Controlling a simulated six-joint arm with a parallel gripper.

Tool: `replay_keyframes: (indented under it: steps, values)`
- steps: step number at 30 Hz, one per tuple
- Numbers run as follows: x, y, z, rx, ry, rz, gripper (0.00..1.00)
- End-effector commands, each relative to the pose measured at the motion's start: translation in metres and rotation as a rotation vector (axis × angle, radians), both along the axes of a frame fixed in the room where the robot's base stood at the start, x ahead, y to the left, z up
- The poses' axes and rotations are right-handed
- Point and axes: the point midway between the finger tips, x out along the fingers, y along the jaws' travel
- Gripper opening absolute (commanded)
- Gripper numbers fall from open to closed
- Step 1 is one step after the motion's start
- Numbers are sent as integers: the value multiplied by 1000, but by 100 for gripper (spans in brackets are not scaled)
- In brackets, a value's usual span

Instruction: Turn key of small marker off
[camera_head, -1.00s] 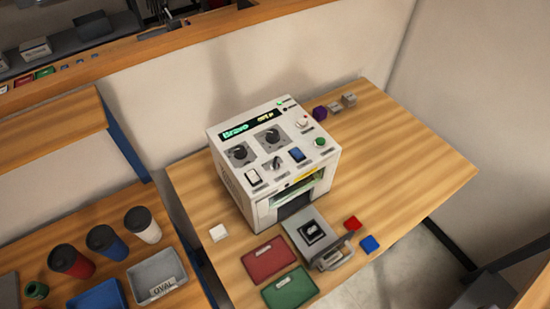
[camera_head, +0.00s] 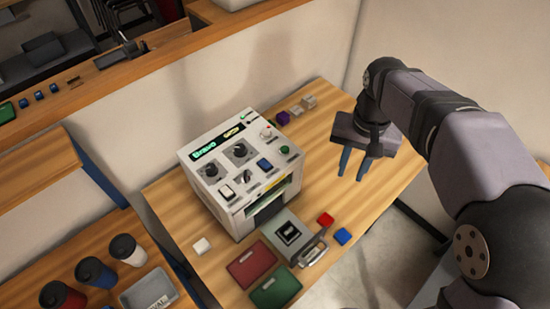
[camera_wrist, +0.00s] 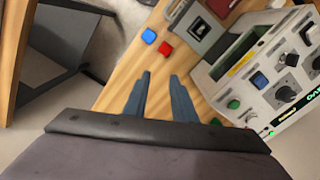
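The small marker (camera_head: 238,210) is a white box machine on the wooden table, with a "Bravo" display, knobs, rockers and buttons on its top panel. Its key (camera_head: 243,177) is a small dark and silver piece between the white rocker and the blue rocker; its exact angle is too small to tell. In the wrist view, the marker (camera_wrist: 232,78) is at the right, with the key (camera_wrist: 290,59) near the right edge. My gripper (camera_head: 353,175) is open and empty, over the table to the right of the marker and apart from it. Its fingers also show in the wrist view (camera_wrist: 160,76).
A grey tray with a handle (camera_head: 311,254) is in front of the marker, beside red (camera_head: 326,219) and blue (camera_head: 343,236) blocks. Red (camera_head: 251,265) and green (camera_head: 275,288) flat pieces lie nearby. Small purple and grey cubes (camera_head: 283,118) lie behind. Space above the panel looks clear.

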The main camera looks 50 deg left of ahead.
Motion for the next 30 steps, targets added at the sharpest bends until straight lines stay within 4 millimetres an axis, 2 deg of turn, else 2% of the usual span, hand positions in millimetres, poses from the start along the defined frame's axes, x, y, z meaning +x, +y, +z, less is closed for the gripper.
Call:
replay_keyframes:
  steps: [1, 3, 6, 9, 12, 15, 18, 25, 30]
  values:
    - [-18, 33, 11, 0, 0, 50, 24]
    - [-43, 70, 20, 1, -1, 99, 24]
    - [-81, 112, 32, 1, 0, 164, 24]
    - [-118, 142, 40, 0, -1, 213, 24]
    - [-146, 161, 45, 1, 0, 248, 24]
    - [-163, 171, 47, 2, -1, 269, 24]
    - [-171, 176, 49, 3, -1, 278, 24]
    - [-173, 176, 45, 2, -1, 278, 24]
    - [-172, 176, 29, 0, 0, 278, 24]
